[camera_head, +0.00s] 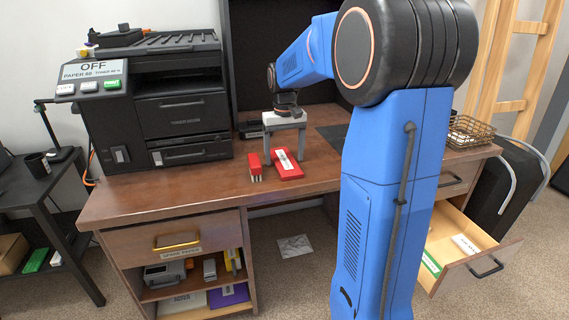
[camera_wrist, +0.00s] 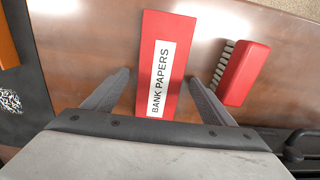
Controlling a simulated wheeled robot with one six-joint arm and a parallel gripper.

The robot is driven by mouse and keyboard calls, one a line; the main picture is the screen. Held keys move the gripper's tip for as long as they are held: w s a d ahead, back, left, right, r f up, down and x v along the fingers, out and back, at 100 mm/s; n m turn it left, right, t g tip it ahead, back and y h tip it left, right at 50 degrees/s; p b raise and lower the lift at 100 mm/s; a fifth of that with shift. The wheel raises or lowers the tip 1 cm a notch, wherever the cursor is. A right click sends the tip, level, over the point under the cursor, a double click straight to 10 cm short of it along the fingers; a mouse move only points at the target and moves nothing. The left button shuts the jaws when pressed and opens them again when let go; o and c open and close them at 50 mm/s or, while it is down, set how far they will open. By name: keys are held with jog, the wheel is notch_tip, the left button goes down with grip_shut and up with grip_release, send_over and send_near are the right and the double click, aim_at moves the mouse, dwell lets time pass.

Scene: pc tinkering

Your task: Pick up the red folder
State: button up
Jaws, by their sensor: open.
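The red folder (camera_head: 291,168) lies flat on the brown desk, with a white label. In the wrist view the red folder (camera_wrist: 150,50) carries the words "BANK PAPERS" and lies between my two fingers. My gripper (camera_head: 284,154) is above the folder, pointing down, with its fingers open. In the wrist view my gripper (camera_wrist: 157,85) has one finger on each side of the folder, with a gap to both edges. I cannot tell how high the fingertips are above the desk.
A red brush-like item (camera_head: 255,166) with pale bristles lies close beside the folder; it also shows in the wrist view (camera_wrist: 243,73). A large black printer (camera_head: 180,110) stands on the desk's left. A wire basket (camera_head: 470,131) is at the right. The right drawer (camera_head: 483,267) is open.

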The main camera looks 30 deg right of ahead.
aim_at(285, 160)
jog(key=shift+f, duration=0.2)
jog(key=c, duration=1.3)
jog(key=shift+r, duration=0.1)
notch_tip(285, 160, up, 10)
